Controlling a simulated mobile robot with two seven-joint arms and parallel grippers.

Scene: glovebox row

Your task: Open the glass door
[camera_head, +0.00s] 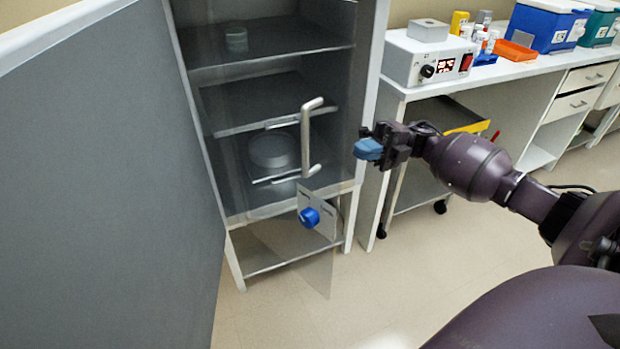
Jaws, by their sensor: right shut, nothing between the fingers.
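The glass door (285,235) is a clear pane on the front of a grey shelf cabinet. It stands ajar: its lower free corner sticks out in front of the cabinet frame. A pale vertical bar handle (306,140) and a plate with a blue knob (309,217) sit near its free edge. My right gripper (368,149) has blue fingertips, is shut and empty, and points left toward the handle. A gap shows between the fingertips and the handle in the picture; the exact depth is hard to tell. My left gripper is out of view.
A large grey panel (100,170) fills the left side. Inside the cabinet are shelves (265,45) with round dishes (272,150). On the right, a white bench (480,76) carries a device (430,60) and bins, with a wheeled cart (430,180) below. The floor in front is clear.

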